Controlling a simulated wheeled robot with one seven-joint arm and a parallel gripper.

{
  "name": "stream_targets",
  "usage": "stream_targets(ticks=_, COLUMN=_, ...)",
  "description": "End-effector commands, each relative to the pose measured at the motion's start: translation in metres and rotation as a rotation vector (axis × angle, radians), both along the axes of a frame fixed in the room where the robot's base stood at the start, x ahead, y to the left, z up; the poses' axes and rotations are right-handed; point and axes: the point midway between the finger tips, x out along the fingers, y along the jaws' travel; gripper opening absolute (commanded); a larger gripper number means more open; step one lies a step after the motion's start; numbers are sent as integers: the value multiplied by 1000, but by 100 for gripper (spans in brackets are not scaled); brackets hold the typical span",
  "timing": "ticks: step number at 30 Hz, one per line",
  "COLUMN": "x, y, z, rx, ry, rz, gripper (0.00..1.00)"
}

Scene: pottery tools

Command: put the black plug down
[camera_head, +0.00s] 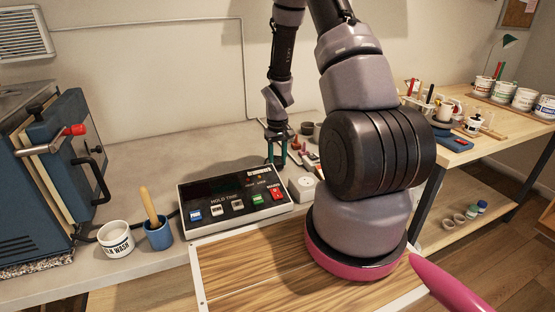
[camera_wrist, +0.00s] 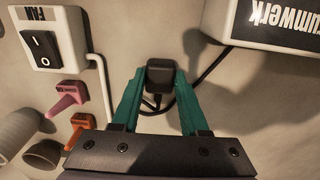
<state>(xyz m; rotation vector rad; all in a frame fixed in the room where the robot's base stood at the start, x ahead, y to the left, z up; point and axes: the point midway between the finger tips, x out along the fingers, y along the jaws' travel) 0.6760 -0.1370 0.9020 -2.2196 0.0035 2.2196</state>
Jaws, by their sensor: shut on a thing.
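The black plug (camera_wrist: 161,76) shows in the wrist view between the two green fingers of my gripper (camera_wrist: 160,85). The fingers are shut on its sides. Its black cable (camera_wrist: 205,72) curves away to the right, and a loop of it lies below the plug. In the head view my gripper (camera_head: 277,152) points down over the grey worktop, behind the controller box. The plug is too small to make out there. I cannot tell whether it touches the worktop.
The controller box (camera_head: 236,199) stands in front of my gripper in the head view; its edge (camera_wrist: 268,20) shows at the wrist view's upper right. A white FAN switch box (camera_wrist: 47,40), pink (camera_wrist: 66,98) and orange (camera_wrist: 80,128) pieces lie left in the wrist view. A white socket block (camera_head: 301,189) stands nearby.

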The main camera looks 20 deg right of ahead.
Motion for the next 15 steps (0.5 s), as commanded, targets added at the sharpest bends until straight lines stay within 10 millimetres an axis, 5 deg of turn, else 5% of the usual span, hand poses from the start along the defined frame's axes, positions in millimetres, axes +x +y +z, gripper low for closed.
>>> stream_targets(ticks=10, x=0, y=0, z=-8, rx=0, ry=0, rz=-1, gripper=0)
stream_targets(ticks=11, x=0, y=0, z=-8, rx=0, ry=0, rz=-1, gripper=48)
stream_targets(ticks=12, x=0, y=0, z=-8, rx=0, ry=0, rz=-1, gripper=63)
stream_targets(ticks=13, x=0, y=0, z=-8, rx=0, ry=0, rz=-1, gripper=74)
stream_targets(ticks=15, x=0, y=0, z=-8, rx=0, ry=0, rz=-1, gripper=74)
